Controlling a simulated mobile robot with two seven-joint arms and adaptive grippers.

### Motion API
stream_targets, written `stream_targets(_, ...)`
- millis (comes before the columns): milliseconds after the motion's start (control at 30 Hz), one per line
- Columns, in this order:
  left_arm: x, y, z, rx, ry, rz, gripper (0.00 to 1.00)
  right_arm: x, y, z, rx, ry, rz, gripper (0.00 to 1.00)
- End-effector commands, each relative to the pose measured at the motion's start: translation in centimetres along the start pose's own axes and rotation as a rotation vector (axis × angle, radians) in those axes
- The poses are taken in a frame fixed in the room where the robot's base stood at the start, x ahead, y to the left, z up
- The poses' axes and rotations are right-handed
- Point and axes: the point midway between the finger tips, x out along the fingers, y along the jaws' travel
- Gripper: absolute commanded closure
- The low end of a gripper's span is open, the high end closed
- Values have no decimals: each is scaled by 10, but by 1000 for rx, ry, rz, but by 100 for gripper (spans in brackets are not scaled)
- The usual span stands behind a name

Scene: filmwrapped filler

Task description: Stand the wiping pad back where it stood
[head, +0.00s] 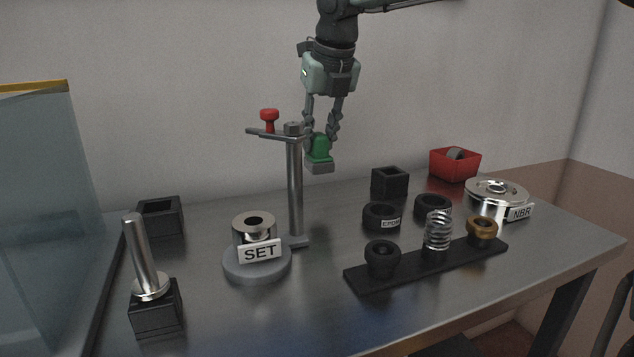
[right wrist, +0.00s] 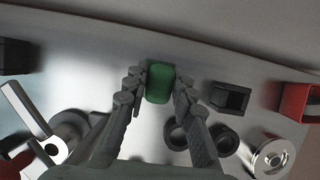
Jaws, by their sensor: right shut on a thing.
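The wiping pad (head: 318,150) has a green grip over a grey block. My right gripper (head: 321,138) is shut on its green grip and holds it upright in the air above the back of the table, just behind and right of the metal post. In the right wrist view the green top of the pad (right wrist: 160,84) sits between the two fingertips; its grey underside is hidden there. A black square open holder (head: 389,181) stands to the right of the pad, and another black square holder (head: 160,215) stands at the back left. My left gripper is not in view.
The metal post (head: 295,190) with a red knob (head: 269,116) stands close to the pad. A SET ring (head: 254,228), a rod in a black block (head: 155,308), black rings, a red bin (head: 455,165) and a rack (head: 430,265) stand around. The table's back middle is clear.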

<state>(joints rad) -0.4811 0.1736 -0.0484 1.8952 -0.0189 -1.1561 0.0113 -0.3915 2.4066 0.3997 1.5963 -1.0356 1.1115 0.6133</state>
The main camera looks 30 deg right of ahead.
Motion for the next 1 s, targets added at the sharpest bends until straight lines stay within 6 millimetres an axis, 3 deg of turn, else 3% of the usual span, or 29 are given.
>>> stream_targets(100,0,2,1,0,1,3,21,18,0,-8,0,2,0,100)
stream_targets(500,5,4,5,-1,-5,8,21,58,0,-25,1,2,1,100)
stream_targets(1000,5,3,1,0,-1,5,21,64,0,-26,1,-1,0,100)
